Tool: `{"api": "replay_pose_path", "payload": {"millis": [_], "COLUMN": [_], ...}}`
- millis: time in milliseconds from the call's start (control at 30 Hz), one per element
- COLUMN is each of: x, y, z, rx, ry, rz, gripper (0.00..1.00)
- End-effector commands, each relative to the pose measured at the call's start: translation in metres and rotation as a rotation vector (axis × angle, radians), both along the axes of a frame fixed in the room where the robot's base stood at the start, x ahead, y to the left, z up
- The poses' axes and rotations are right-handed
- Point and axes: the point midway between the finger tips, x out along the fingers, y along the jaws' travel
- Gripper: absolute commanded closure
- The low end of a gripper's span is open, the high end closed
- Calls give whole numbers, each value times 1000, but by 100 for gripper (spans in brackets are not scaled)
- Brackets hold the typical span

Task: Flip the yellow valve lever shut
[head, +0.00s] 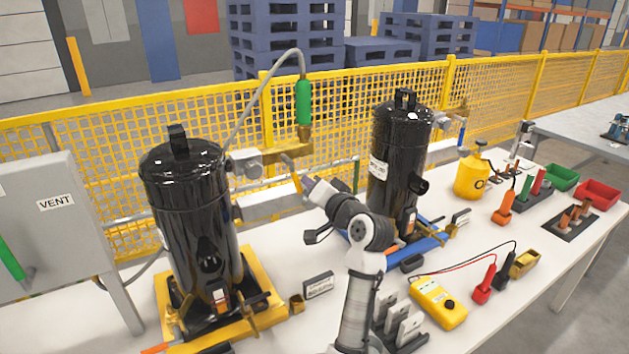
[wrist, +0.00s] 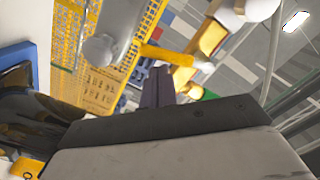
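The yellow valve lever (head: 291,173) hangs slanted down from the valve (head: 246,162) at the upper right of the left black compressor (head: 195,215). The lever also shows as a yellow bar in the upper middle of the wrist view (wrist: 167,54). My gripper (head: 306,183) is beside the lever's lower end, on its right. In the wrist view, the dark fingers (wrist: 160,87) lie close together, pointing toward the lever, with nothing seen between them. I cannot tell whether they touch the lever.
A grey hose with a green sleeve (head: 303,102) rises above the valve. A second black compressor (head: 398,155) stands behind my arm. A yellow meter (head: 438,303) and small boxes crowd the table. A yellow mesh fence (head: 100,150) runs behind.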

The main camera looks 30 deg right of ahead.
Motion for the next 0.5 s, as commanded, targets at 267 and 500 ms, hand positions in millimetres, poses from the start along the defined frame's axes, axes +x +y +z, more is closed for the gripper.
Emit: {"api": "replay_pose_path", "payload": {"millis": [267,500], "x": [0,0], "y": [11,14], "z": [-7,-9], "rx": [-1,-1], "ry": [1,1], "rz": [3,0], "gripper": [100,100]}}
